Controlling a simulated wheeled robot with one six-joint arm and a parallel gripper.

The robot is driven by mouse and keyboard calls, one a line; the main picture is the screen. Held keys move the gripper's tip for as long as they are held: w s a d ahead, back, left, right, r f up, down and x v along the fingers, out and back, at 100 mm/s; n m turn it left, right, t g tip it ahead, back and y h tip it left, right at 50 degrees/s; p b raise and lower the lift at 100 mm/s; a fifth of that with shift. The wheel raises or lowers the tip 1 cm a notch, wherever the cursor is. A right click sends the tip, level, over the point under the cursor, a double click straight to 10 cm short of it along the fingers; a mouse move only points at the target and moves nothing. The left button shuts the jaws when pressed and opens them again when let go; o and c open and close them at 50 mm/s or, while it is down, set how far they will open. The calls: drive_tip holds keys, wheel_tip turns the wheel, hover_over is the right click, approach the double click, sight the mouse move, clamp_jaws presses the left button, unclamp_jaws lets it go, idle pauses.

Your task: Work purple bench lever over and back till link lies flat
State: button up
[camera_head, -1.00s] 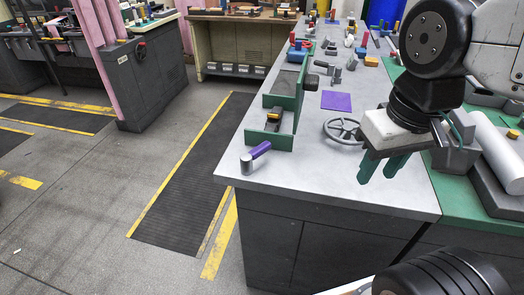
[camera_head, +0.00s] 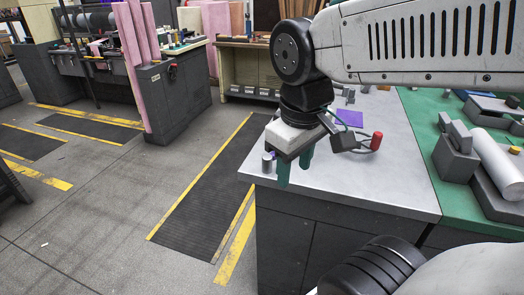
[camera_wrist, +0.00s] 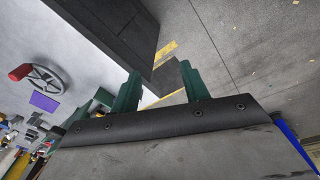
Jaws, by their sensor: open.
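The purple lever (camera_head: 274,155) stands on its grey cylindrical base (camera_head: 267,163) at the bench's near left corner in the head view. Most of the lever is hidden behind my gripper (camera_head: 295,167). My gripper's green fingers are apart, with nothing seen between them, and sit just right of the lever. I cannot tell whether they touch it. In the wrist view my gripper (camera_wrist: 160,88) shows two separated green fingers near the bench edge, and I cannot make out the lever there. I cannot make out a link in either view.
A handwheel with a red knob (camera_head: 376,141) is right of my gripper. A purple square (camera_head: 349,118) lies farther back. The green bench section (camera_head: 420,150) holds a white roll (camera_head: 495,155). The aisle floor with a black mat (camera_head: 205,205) is left of the bench.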

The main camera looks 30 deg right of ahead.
drive_tip(key=w+d+f+n+h, duration=0.1)
drive_tip(key=w+d+n, duration=0.3)
drive_tip(key=w, duration=0.4)
drive_tip(key=w+d+f+n+h, duration=0.1)
drive_tip(key=w+d+f+n, duration=0.3)
drive_tip(key=w+n, duration=0.3)
drive_tip(key=w+d+f+n+h, duration=0.1)
drive_tip(key=w+d+f+n, duration=0.2)
drive_tip(key=w+d+n, duration=0.2)
drive_tip(key=shift+w+f+n+g+h, duration=0.15)
drive_tip(key=shift+w+n, duration=0.15)
drive_tip(key=shift+w, duration=0.65)
drive_tip(key=shift+w+n+g+h, duration=0.15)
drive_tip(key=shift+w+n, duration=0.15)
drive_tip(key=shift+w, duration=0.65)
drive_tip(key=shift+w+d+f, duration=0.1)
drive_tip(key=shift+f, duration=0.2)
drive_tip(key=x, duration=0.7)
clamp_jaws()
